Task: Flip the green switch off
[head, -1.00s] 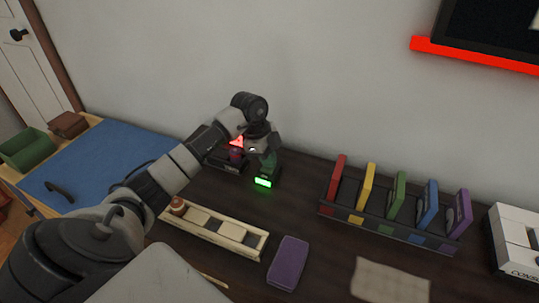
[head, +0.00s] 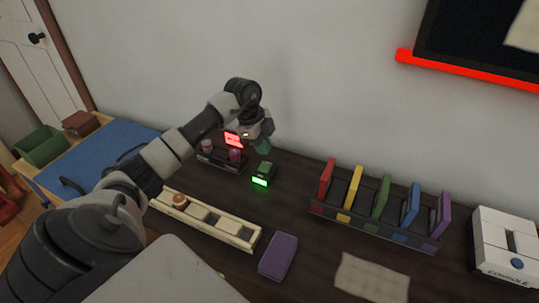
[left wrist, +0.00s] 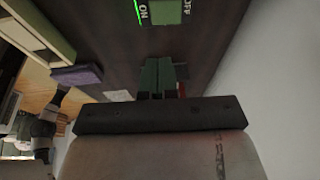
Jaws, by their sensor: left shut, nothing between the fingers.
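The green switch (head: 264,170) is a small dark box with a green top on the dark table, near the wall. Its front strip glows green. In the left wrist view the switch (left wrist: 166,12) is at the top edge, partly cut off, with the green-lit strip by "ON" and the word "OFF" at the other side. How its rocker tilts is hard to tell. My left gripper (head: 263,146) is shut and empty, above and just behind the switch, apart from it. Its closed fingers (left wrist: 161,77) point toward the switch in the wrist view. My right gripper is not in view.
A dark unit with a red lit display (head: 234,140) stands just left of the switch. A cream tray (head: 246,241) and a purple block (head: 278,256) lie in front. A rack of coloured panels (head: 375,228) and a white console (head: 502,240) are right. The wall is close behind.

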